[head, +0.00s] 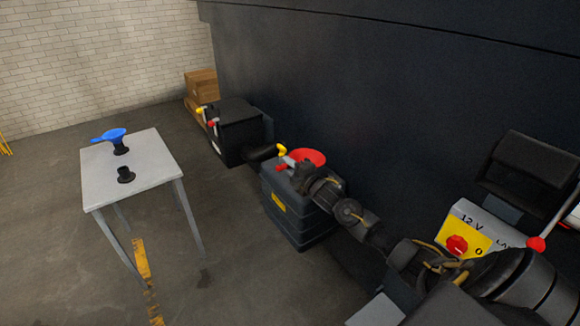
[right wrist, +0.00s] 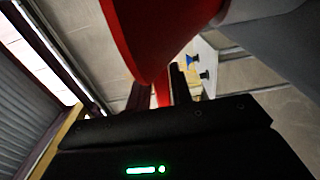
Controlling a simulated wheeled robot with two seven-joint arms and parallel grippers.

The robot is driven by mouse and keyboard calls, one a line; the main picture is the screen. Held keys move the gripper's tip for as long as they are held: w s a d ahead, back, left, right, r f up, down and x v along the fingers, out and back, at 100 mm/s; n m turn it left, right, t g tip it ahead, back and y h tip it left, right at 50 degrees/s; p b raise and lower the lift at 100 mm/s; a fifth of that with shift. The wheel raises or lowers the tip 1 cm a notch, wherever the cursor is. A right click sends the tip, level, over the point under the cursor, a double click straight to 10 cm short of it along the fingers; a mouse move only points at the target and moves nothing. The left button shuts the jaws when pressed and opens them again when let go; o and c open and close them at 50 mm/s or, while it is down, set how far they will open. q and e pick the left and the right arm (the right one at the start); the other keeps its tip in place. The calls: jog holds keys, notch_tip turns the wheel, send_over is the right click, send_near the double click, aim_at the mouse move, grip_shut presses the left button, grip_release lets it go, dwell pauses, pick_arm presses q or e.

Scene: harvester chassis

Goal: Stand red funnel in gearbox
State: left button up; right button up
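The red funnel (head: 308,157) shows at the top of the dark grey gearbox box (head: 283,205), which has a yellow label. My right gripper (head: 322,185) reaches it from the lower right. In the right wrist view the funnel (right wrist: 145,35) fills the upper middle, and a narrow red part of it runs down between the dark fingers of my right gripper (right wrist: 163,92), which look shut on it. The funnel's lower end is hidden, so I cannot tell whether it sits in an opening or is held above the box. My left gripper is not in view.
A white table (head: 150,160) on the left bears a blue funnel (head: 115,136) and a black holder (head: 126,175). A black box (head: 235,130) with coloured caps stands behind the gearbox. The chassis wall (head: 400,100) rises close behind. A switch panel (head: 470,235) is at the right.

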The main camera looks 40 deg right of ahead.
jog(key=o, duration=0.3)
jog(key=shift+o, duration=0.2)
jog(key=s+b, duration=0.3)
jog(key=s, duration=0.7)
jog(key=shift+s, duration=0.4)
jog(key=shift+d, duration=0.1)
